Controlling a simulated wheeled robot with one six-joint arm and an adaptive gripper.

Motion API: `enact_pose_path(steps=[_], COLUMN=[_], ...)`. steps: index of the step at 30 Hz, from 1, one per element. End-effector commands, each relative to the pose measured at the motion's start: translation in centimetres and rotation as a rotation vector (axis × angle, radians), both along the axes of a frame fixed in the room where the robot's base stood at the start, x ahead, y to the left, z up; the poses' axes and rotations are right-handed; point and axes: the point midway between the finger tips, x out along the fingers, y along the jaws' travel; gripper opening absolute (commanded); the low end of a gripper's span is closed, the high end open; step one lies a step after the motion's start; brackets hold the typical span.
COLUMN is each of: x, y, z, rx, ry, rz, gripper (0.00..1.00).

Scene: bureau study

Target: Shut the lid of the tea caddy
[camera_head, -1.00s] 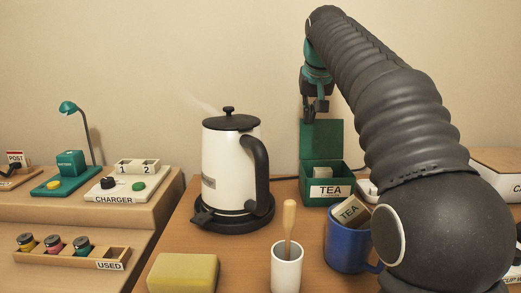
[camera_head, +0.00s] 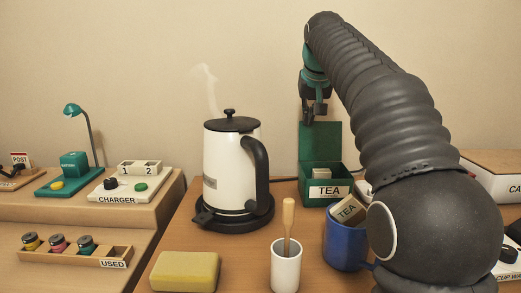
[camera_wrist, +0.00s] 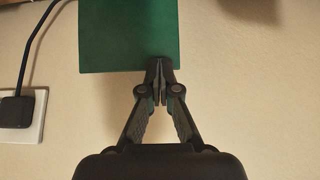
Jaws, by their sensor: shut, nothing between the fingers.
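The green tea caddy (camera_head: 311,196) stands on the desk with a white TEA label on its front and its lid (camera_head: 322,141) raised upright at the back. A pale packet shows inside it. My gripper (camera_head: 310,117) is above and at the upper edge of the raised lid. In the wrist view the lid (camera_wrist: 125,35) is a flat green panel, and my gripper (camera_wrist: 160,68) is shut and empty with its fingertips overlapping the panel's lower edge near its right corner. I cannot tell whether they touch it.
A white kettle (camera_head: 224,165) with a black handle steams left of the caddy. A blue mug (camera_head: 343,249) holding a TEA packet stands in front, close to my arm. A white cup (camera_head: 286,268) with a wooden-handled tool and a yellow sponge (camera_head: 186,271) are nearer.

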Motion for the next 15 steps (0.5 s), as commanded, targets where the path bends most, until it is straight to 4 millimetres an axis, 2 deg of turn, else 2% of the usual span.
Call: enact_pose_path(steps=[1, 15], x=[0.53, 0.82], y=[-0.01, -0.02], z=[-2.26, -2.59], rx=[-0.003, -0.003], ry=[0.043, 0.047], rz=[-0.001, -0.001], gripper=[0.00, 0.00])
